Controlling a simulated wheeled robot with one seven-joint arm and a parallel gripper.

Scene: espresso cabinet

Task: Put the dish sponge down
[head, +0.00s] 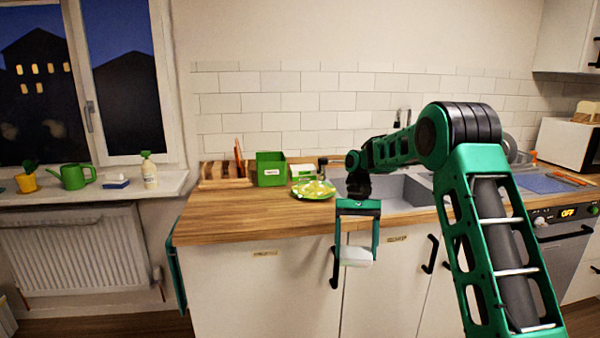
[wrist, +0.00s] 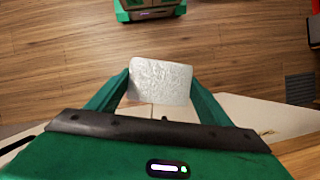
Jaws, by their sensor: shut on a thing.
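The dish sponge (head: 356,258) is a pale white block held between the two fingers of my gripper (head: 357,250). In the wrist view the sponge (wrist: 161,82) shows a rough, whitish face, and my gripper (wrist: 160,90) is shut on its two sides. My gripper points down in front of the white cabinet doors. The sponge is below the level of the counter's front edge, held in the air. Nothing touches its underside in these views.
The wooden counter (head: 240,225) is bare at its front left. A green plate with yellow pieces (head: 314,190), a green box (head: 270,168) and the sink (head: 400,193) are behind my gripper. Cabinet handles (head: 335,268) stick out near the sponge. The wooden floor (wrist: 230,50) shows below.

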